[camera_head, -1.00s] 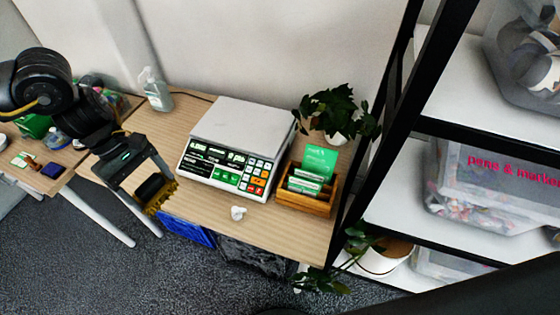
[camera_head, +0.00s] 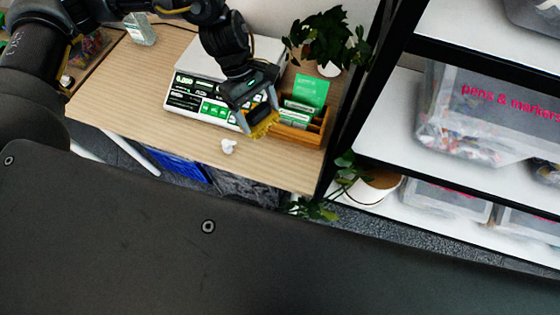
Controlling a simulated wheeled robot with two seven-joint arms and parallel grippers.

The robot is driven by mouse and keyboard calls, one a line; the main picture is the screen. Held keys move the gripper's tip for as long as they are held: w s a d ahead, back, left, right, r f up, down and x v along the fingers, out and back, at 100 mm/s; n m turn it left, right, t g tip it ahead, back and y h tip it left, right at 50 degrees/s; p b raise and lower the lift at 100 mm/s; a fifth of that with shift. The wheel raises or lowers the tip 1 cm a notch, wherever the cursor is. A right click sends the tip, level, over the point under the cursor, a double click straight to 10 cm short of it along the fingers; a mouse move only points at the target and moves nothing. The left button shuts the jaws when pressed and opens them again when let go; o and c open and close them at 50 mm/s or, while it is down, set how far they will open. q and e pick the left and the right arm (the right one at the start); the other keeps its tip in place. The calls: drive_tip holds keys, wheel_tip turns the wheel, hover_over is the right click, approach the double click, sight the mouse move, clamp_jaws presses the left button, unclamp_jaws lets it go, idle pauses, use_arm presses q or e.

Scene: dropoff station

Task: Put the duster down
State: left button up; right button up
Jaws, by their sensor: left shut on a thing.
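The duster (camera_head: 264,128) has a dark body and yellow bristles. My left gripper (camera_head: 256,110) is shut on it, with the bristles pointing down. It appears in front of the scale's right front corner and the left end of the wooden card box. I cannot tell whether the bristles touch the table. The wooden table (camera_head: 130,90) lies under it. My right gripper is not in view.
A scale (camera_head: 205,100) stands behind, partly hidden by my left arm. A wooden box (camera_head: 305,132) with green cards is at right. A crumpled white piece (camera_head: 228,146) lies near the front edge. A plant (camera_head: 330,35) and black shelf rack stand further right.

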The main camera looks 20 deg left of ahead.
use_arm(q)
drive_tip(key=s+d+f+n+t, duration=0.1)
drive_tip(key=s+d+f+n, duration=0.3)
drive_tip(key=d, duration=0.5)
drive_tip(key=s+d+f+n+t, duration=0.1)
drive_tip(key=s+d+f, duration=0.1)
drive_tip(key=s+d, duration=0.45)
drive_tip(key=w+a+f+b, duration=0.7)
drive_tip(key=w+a+f, duration=0.1)
drive_tip(key=shift+w+a+f+b, duration=0.2)
drive_tip(key=shift+a+f+b, duration=0.05)
drive_tip(key=shift+a+b, duration=0.15)
drive_tip(key=shift+w+a+f, duration=0.3)
drive_tip(key=shift+a+f, duration=0.05)
drive_tip(key=shift+a, duration=0.1)
